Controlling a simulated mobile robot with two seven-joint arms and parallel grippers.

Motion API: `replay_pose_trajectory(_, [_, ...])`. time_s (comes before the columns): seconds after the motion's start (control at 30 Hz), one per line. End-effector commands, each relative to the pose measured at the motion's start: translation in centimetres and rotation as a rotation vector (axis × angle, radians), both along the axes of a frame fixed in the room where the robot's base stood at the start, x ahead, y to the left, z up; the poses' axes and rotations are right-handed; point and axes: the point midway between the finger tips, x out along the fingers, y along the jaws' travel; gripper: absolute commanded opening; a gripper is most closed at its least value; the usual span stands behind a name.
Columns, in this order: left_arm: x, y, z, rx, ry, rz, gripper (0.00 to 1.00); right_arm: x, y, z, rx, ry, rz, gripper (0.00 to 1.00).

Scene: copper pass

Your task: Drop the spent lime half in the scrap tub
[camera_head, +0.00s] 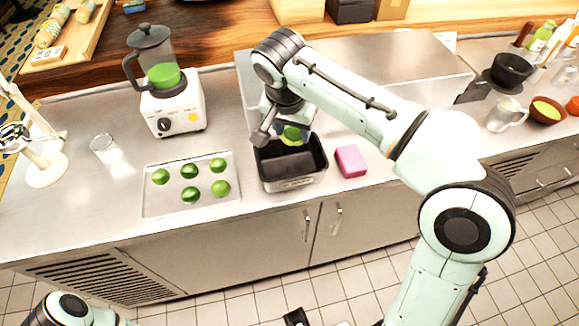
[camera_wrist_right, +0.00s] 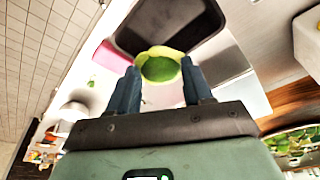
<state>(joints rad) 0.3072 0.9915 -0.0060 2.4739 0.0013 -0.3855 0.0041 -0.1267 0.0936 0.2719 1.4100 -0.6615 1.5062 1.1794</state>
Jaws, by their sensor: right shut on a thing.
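The spent lime half (camera_head: 291,134) is green with a pale yellow-green rim, and it also shows in the right wrist view (camera_wrist_right: 160,66). My right gripper (camera_wrist_right: 160,84) is shut on it, one dark finger on each side. The scrap tub (camera_head: 292,184) is a dark, rectangular open container on the steel counter, and its dark inside shows in the right wrist view (camera_wrist_right: 165,20). In the head view the lime half appears over the tub's back part, above the opening. My left gripper is not in view; only part of my left arm shows at the bottom left.
A pink block (camera_head: 351,161) lies just right of the tub. A metal tray (camera_head: 205,205) with several green limes is to the left. A blender (camera_head: 166,90) with green liquid and a glass (camera_head: 104,148) stand farther left.

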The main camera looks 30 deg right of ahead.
Motion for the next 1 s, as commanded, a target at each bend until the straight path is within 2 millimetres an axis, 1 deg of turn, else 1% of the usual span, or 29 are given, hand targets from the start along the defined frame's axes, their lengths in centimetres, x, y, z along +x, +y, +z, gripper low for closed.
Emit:
replay_pose_trajectory(0.03, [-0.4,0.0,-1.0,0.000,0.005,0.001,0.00,0.0,0.0,-1.1,0.000,0.003,-0.001,0.39])
replay_pose_trajectory(0.1, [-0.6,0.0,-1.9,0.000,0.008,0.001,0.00,0.0,0.0,-2.1,0.000,0.003,-0.001,0.39])
replay_pose_trajectory(0.3, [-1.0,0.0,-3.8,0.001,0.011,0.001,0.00,0.0,0.0,-4.0,0.000,0.001,0.000,0.39])
replay_pose_trajectory(0.4, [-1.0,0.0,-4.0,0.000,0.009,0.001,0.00,0.0,0.0,-4.3,0.001,0.001,0.000,0.39])
replay_pose_trajectory(0.63, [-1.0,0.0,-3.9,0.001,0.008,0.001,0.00,0.0,0.0,-4.1,0.000,0.000,0.000,0.39])
replay_pose_trajectory(0.67, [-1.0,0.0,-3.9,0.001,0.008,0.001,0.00,0.0,0.0,-4.1,0.000,0.000,0.000,0.60])
replay_pose_trajectory(0.7, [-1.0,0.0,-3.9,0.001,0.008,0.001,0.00,0.0,0.0,-4.1,0.000,0.000,0.000,0.73])
replay_pose_trajectory(0.73, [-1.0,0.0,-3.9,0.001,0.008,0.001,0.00,0.0,0.0,-4.1,0.000,0.000,0.000,0.80])
replay_pose_trajectory(1.0, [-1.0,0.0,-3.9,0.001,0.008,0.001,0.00,0.0,0.0,-4.1,0.001,0.001,0.000,0.80])
